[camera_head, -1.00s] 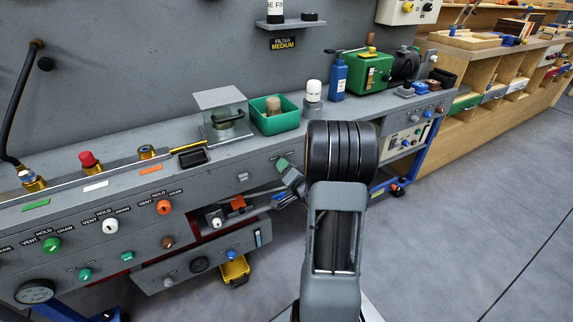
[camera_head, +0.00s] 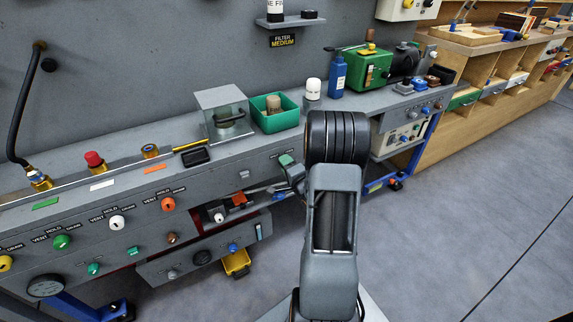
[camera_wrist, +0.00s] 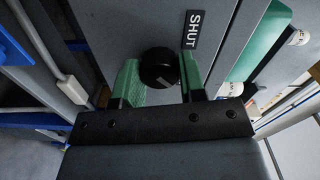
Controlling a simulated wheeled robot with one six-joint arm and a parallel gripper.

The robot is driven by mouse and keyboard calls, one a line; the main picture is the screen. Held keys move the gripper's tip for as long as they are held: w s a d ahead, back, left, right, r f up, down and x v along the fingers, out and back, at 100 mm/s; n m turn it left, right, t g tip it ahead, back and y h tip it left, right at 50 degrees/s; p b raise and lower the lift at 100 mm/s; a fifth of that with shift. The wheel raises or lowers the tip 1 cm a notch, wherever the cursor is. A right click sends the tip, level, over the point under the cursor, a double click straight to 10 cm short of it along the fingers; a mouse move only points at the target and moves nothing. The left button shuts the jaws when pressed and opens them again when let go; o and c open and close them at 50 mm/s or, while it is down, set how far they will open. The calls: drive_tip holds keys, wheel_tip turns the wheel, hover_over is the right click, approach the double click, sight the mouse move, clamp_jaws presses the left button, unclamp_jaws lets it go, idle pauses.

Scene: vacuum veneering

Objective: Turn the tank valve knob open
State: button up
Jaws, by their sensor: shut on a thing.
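In the wrist view, a round black knob (camera_wrist: 158,68) sits on a grey panel face beside a black label reading SHUT (camera_wrist: 193,30). A short light mark shows on the knob's face. My gripper (camera_wrist: 160,80) has its green-padded fingers on both sides of the knob and is shut on it. In the head view, a green finger of my gripper (camera_head: 286,160) shows at the bench's front, left of my arm. The black knob is hidden there.
The bench front carries green (camera_head: 62,242), white (camera_head: 116,223) and orange (camera_head: 168,204) vent-hold-draw knobs. A green tray (camera_head: 268,121) and a blue bottle (camera_head: 337,76) stand on top. The floor (camera_head: 460,220) at right is clear.

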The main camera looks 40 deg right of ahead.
idle(0.4)
drive_tip(key=o, duration=0.9)
drive_tip(key=s+p, duration=0.2)
drive_tip(key=s, duration=0.2)
drive_tip(key=s+a+p, duration=0.1)
drive_tip(key=s+p, duration=0.2)
drive_tip(key=s, duration=0.2)
drive_tip(key=s+a+p, duration=0.1)
drive_tip(key=s+p, duration=0.2)
drive_tip(key=s, duration=0.1)
drive_tip(key=shift+s, duration=0.35)
